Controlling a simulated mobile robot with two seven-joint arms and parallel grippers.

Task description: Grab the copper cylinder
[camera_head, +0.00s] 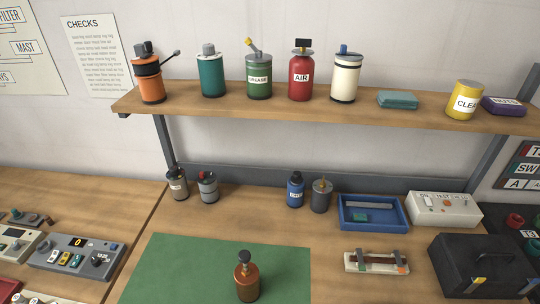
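A copper-brown cylinder (247,281) with a dark cap stands upright on the green mat (185,262), at the bottom middle of the head view. It is the most copper-coloured cylinder I see. An orange canister (149,84) with black bands and a side handle stands at the left end of the wooden shelf (225,101). Neither of my grippers shows in this view, and nothing touches the copper-brown cylinder.
Small cans stand under the shelf, including a blue one (295,190) and a dark grey one (321,196). A blue tray (372,213), a white box (445,210) and a black case (480,265) stand at the right. Control boxes (76,255) lie at the left. The mat around the cylinder is clear.

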